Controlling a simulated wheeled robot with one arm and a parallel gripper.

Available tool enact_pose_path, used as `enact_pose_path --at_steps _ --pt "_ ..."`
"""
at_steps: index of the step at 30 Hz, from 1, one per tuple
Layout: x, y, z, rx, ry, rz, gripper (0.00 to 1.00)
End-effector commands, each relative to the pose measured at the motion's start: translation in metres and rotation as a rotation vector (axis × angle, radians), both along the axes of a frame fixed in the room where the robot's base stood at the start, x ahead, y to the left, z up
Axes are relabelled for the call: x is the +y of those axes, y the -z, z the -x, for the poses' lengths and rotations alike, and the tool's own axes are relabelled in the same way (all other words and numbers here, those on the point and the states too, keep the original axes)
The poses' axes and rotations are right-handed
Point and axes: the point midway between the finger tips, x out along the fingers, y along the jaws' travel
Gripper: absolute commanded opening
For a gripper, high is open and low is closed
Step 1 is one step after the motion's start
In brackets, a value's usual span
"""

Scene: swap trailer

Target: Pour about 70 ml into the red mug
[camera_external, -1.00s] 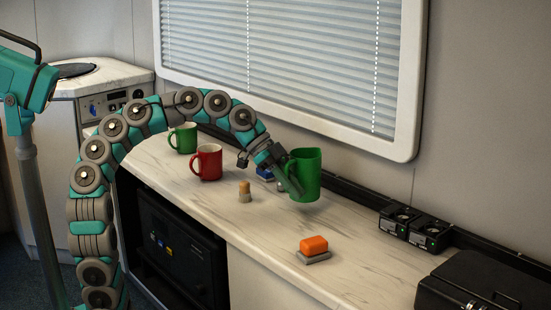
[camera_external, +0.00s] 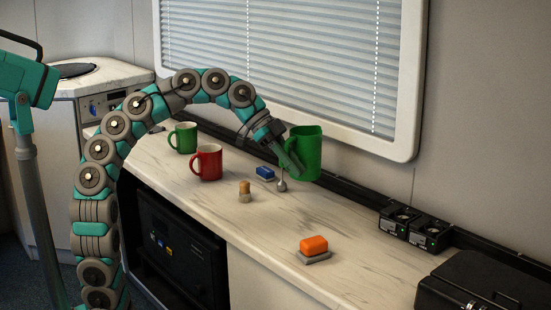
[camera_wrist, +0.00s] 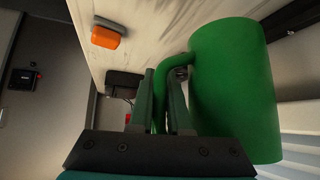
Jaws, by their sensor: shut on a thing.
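My gripper (camera_external: 292,166) is shut on the handle of a green jug (camera_external: 308,152). It holds the jug roughly upright, apparently a little above the counter towards the window side. The wrist view shows the jug (camera_wrist: 235,90) large at the right, with its handle between my fingers (camera_wrist: 163,105). What is inside the jug is hidden. The red mug (camera_external: 207,162) stands upright on the counter to the left of the jug, with its handle to the left. It is apart from my gripper, and its contents cannot be made out.
A green mug (camera_external: 183,138) stands behind the red mug. A cork-topped item (camera_external: 245,191), a blue block (camera_external: 265,173), a small metal item (camera_external: 282,185) and an orange sponge-like block (camera_external: 314,245) are on the counter (camera_external: 270,225). Black devices (camera_external: 415,228) and a black case (camera_external: 480,285) are at right.

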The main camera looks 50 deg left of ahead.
Motion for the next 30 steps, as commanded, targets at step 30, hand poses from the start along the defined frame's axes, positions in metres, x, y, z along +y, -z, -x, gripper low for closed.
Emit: enact_pose_path --at_steps 30 --pt "0.079 -0.057 0.004 0.0 -0.305 0.009 0.0"
